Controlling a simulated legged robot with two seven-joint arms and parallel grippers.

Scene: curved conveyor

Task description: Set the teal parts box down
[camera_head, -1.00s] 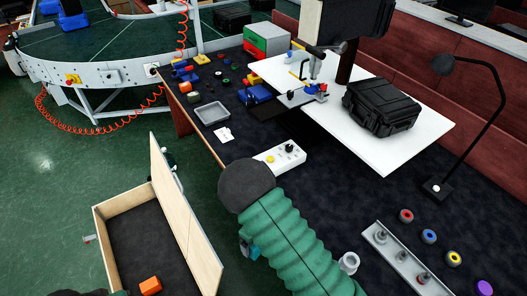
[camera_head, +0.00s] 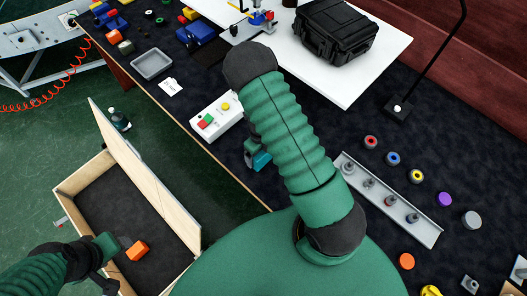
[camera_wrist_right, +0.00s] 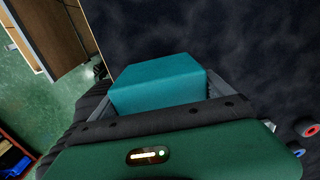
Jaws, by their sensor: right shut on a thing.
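The teal parts box (camera_wrist_right: 155,84) is held between the fingers of my right gripper (camera_wrist_right: 158,98) in the right wrist view, with dark tabletop behind it. In the head view, a small part of the teal box (camera_head: 262,161) shows beside my right forearm, near the table's left edge; the arm hides most of my right gripper (camera_head: 253,155). I cannot tell its height over the dark table (camera_head: 230,168). My left gripper (camera_head: 115,262) is over the wooden crate at lower left, close to an orange block (camera_head: 137,250). Its finger opening is unclear.
The wooden crate (camera_head: 180,215) has a raised lid (camera_head: 128,155). A control box (camera_head: 215,115) and grey tray (camera_head: 151,65) lie near the table's left edge. A peg rail (camera_head: 388,200) and coloured discs are at right. Dark tabletop near the right arm is partly clear.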

